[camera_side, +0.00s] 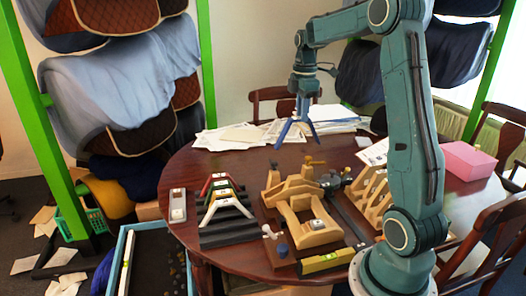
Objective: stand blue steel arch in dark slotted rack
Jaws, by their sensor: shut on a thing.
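The blue steel arch (296,125) hangs in the air above the back middle of the table, its legs spread downward. My gripper (302,98) points down and is shut on the top of the arch. The dark slotted rack (240,230) lies on the table at the front left, below and left of the arch and apart from it. A red arch (217,176), a green arch (220,184) and a white arch (221,193) stand in the rack, from back to front. The finger contact is too small to see in detail.
Wooden saddle frames (310,225) stand right of the rack, with a yellow level (326,262) in front. A grey device (177,205) lies to the left. Papers (235,134) cover the back of the table; a pink box (468,160) sits at the right.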

